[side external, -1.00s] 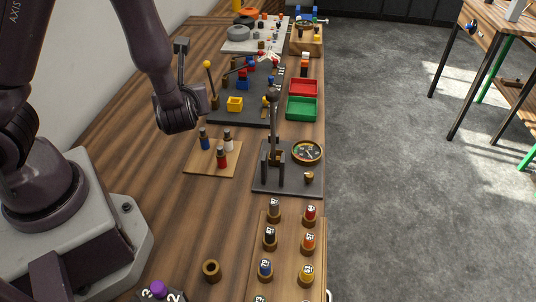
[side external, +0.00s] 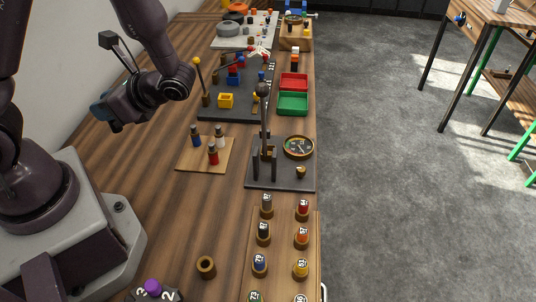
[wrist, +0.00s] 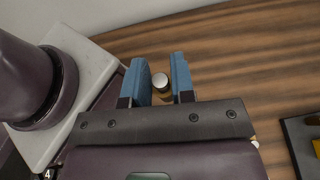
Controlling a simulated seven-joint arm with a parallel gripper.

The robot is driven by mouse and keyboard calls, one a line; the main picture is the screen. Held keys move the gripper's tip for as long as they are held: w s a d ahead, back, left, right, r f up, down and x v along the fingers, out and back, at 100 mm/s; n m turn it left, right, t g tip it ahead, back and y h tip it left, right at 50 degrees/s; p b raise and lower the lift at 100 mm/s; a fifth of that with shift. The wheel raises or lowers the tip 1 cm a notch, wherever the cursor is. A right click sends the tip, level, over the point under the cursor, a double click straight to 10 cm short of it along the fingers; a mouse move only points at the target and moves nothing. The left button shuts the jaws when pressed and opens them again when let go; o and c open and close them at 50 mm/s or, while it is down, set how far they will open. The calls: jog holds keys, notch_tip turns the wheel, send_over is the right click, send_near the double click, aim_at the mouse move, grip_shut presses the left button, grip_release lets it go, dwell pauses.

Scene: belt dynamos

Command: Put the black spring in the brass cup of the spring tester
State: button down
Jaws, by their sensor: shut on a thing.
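My gripper (side external: 104,114) is raised over the left part of the table, well left of the spring tester. In the wrist view, its blue fingers (wrist: 161,72) are shut on a small silver-topped piece, which looks like the black spring (wrist: 159,83); its lower body is mostly hidden. The spring tester (side external: 282,180) is a dark base with two upright posts, a tall ball-topped lever and a round dial (side external: 299,146). Its brass cup (side external: 266,152) shows only partly between the posts.
A small wooden board (side external: 190,163) left of the tester holds blue, white and red pieces. A wooden rack (side external: 282,270) with several numbered pieces stands in front. An empty brown ring (side external: 206,267) stands left of it. Red (side external: 293,82) and green (side external: 292,104) trays lie behind the tester.

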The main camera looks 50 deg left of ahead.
jog(key=s+d+f+n+g+h, duration=0.1)
jog(key=s+d+n+g+h, duration=0.1)
jog(key=d+n+h, duration=1.25)
jog(key=w+r+n+t+h, duration=0.1)
jog(key=w+n+t+h, duration=0.5)
jog(key=n+h, duration=0.35)
jog(key=w+a+r+n+t, duration=0.2)
jog(key=w+r+n+t, duration=0.1)
jog(key=w+n+t, duration=0.55)
jog(key=t+y, duration=0.1)
send_over(283, 149)
jog(key=s, duration=0.5)
notch_tip(283, 149, down, 14)
jog(key=shift+a+r, duration=0.1)
jog(key=shift+a, duration=0.05)
jog(key=shift+w+f, duration=0.15)
jog(key=shift+f, duration=0.8)
jog(key=shift+w+f, duration=0.15)
jog(key=shift+f, duration=0.75)
jog(key=shift+f, duration=0.1)
